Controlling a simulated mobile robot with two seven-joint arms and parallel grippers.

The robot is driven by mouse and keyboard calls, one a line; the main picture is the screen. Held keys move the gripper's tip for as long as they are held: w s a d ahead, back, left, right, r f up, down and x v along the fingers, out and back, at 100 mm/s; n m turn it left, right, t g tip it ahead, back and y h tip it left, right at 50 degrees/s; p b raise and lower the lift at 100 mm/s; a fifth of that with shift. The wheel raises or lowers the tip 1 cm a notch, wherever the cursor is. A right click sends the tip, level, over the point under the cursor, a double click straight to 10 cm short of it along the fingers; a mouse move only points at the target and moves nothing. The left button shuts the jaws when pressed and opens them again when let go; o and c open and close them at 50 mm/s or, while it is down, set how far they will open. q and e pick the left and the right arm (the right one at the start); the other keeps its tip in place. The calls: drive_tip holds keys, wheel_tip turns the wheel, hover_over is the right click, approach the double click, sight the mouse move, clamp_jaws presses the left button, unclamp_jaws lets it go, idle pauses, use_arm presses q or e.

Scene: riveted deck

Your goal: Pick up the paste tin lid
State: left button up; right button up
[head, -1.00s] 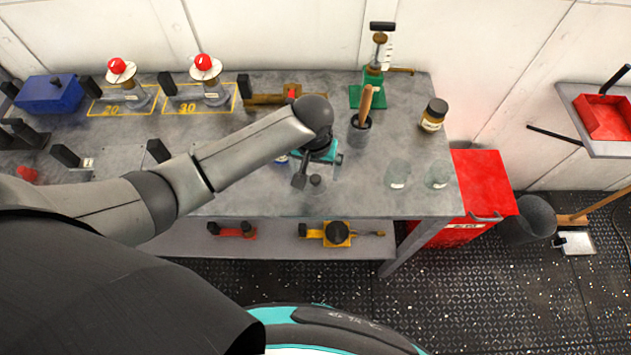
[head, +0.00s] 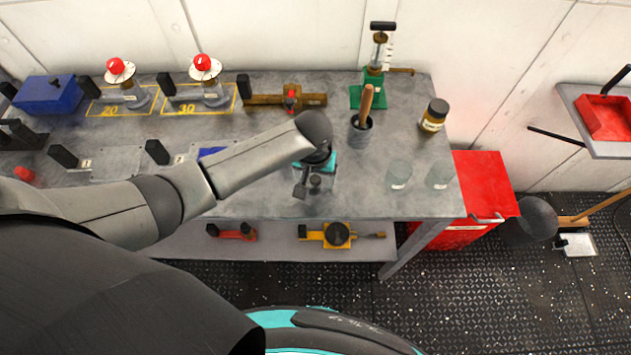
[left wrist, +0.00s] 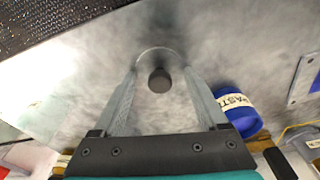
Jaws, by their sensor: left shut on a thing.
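The paste tin lid shows in the left wrist view as a round grey disc with a dark knob (left wrist: 158,80). My left gripper (left wrist: 160,75) is shut on it, one finger on each side. In the head view my left gripper (head: 308,188) is above the front part of the bench, with the dark knob (head: 316,182) beside a finger. I cannot tell whether the lid is clear of the bench. The blue paste tin (left wrist: 238,112) is just right of the fingers in the left wrist view; my arm hides it in the head view. My right gripper is not in view.
A mortar (head: 360,137) with a wooden pestle, two clear glasses (head: 398,176) and a brown jar (head: 433,115) stand right of my gripper. A green press (head: 370,95) is behind. The grey bench top (head: 285,207) is clear at the front edge.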

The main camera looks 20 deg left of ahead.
use_arm(q)
drive_tip(key=c, duration=0.4)
drive_tip(key=shift+c, duration=0.2)
